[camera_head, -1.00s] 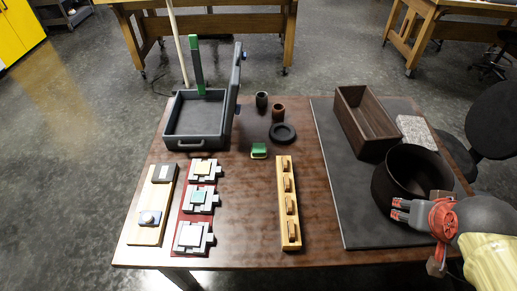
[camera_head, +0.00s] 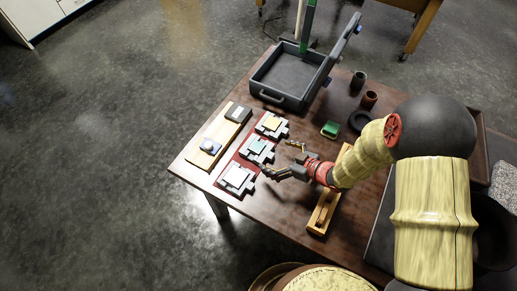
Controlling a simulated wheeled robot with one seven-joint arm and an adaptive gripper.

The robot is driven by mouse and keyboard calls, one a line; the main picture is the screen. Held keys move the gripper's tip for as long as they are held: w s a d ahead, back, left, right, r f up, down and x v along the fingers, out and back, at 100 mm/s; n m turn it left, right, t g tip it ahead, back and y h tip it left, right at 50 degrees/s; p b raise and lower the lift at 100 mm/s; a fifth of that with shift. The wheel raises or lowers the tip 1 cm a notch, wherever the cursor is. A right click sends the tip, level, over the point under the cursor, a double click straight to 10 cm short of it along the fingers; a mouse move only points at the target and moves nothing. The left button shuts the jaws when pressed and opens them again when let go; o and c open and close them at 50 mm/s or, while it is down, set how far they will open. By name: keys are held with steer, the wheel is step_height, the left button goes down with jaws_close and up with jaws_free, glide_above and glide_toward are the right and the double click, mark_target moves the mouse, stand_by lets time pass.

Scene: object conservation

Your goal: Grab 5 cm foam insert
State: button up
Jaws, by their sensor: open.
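A red board (camera_head: 228,171) holds three grey fixtures in a row, each with a flat square pad on top. The far pad is tan (camera_head: 271,124), the middle one is teal (camera_head: 257,147), and the near one is white (camera_head: 237,176). These pads may be foam inserts, but I cannot tell which is 5 cm. My gripper (camera_head: 281,160) is open, its fingers pointing left toward the middle and near fixtures. Nothing shows between the fingers. The gap to the pads is hard to judge.
A wooden board (camera_head: 217,141) lies left of the fixtures. An open grey case (camera_head: 268,97) stands behind them. A wooden block rack (camera_head: 322,212) lies beneath my arm. A green block (camera_head: 330,129), cups (camera_head: 358,81) and a dark dish (camera_head: 361,121) stand behind my arm.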

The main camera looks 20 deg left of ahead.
mark_target(262, 150)
steer(key=b+x, duration=0.2)
steer(key=x, duration=0.4)
steer(key=shift+w+a+f+b, duration=0.15)
steer(key=shift+f+b, duration=0.1)
steer(key=shift+b, duration=0.15)
steer(key=shift+w+a+f, duration=0.15)
steer(key=shift+w+a, duration=0.05)
steer(key=shift+a, duration=0.25)
steer(key=c, duration=1.1)
steer(key=shift+c, duration=0.2)
